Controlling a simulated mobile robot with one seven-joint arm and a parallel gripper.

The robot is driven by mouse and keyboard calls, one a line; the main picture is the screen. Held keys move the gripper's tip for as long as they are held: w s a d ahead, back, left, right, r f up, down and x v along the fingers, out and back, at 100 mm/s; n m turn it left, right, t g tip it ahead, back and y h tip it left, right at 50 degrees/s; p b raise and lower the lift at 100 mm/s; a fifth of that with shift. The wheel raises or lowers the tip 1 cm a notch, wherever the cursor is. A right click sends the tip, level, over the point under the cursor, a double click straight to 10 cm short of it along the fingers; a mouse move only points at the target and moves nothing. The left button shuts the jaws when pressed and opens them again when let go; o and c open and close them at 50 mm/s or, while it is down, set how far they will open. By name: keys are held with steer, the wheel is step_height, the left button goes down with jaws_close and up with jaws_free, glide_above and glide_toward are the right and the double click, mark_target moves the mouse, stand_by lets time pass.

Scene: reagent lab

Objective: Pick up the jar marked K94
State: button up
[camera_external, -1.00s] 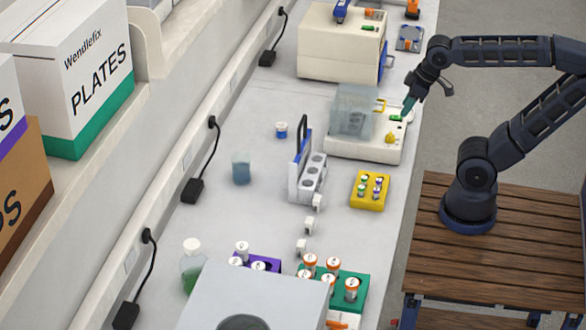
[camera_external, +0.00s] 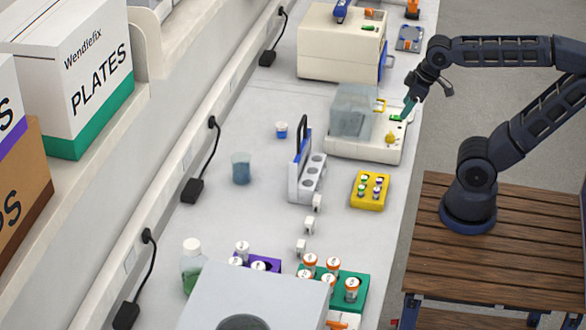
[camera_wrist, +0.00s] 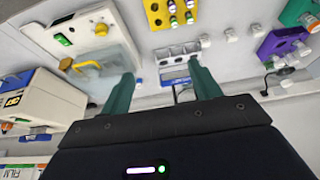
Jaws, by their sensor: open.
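Several white jars with orange bands, such as one at the front right (camera_external: 351,290), stand in a green tray (camera_external: 362,302) near the bottom of the external view. Several white-topped jars (camera_external: 242,249) stand in a purple rack (camera_external: 271,260) to its left. Lid marks are too small to read, so I cannot tell which jar is K94. My gripper (camera_external: 408,106) is open and empty over the right edge of the white clear-lidded device, far from the jars. In the wrist view its green fingers (camera_wrist: 162,85) are apart. The purple rack (camera_wrist: 280,40) shows at right.
The clear-lidded device (camera_external: 355,145), a yellow rack of small vials (camera_external: 370,203) and a grey holder with a black handle (camera_external: 304,180) stand on the bench. A grey machine (camera_external: 255,292) partly hides the racks. The bench's left-middle is mostly clear, with a blue beaker (camera_external: 241,168).

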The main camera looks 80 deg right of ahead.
steer(key=n+g, duration=0.5)
steer(key=n, duration=1.3)
glide_above(282, 125)
step_height(282, 125, down, 18)
steer(key=shift+w+f, duration=0.1)
steer(key=shift+f, duration=5.1)
steer(key=c, duration=1.1)
